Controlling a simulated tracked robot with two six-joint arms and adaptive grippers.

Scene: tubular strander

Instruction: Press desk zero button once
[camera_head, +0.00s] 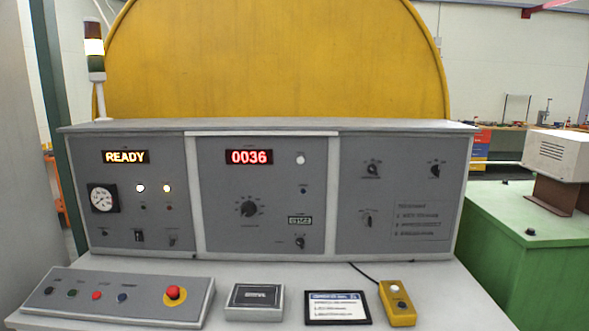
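A grey control desk (320,248) stands in front of me. Its middle upright panel has a red counter display (249,157) reading 0036. A round white button or lamp (300,160) sits right of the display, and a small dark button (303,190) sits below that. Their labels are too small to read, so I cannot tell which control is the zero button. A yellow box (398,311) on the desk top carries a pale button (395,288) and a dark one (396,303). Neither gripper is in view.
A sloped button box (130,305) with several small buttons and a red mushroom button (175,294) lies at front left. A grey-framed box (255,301) and a framed card (337,307) lie beside it. The left display (126,157) reads READY. A green cabinet (535,245) stands right.

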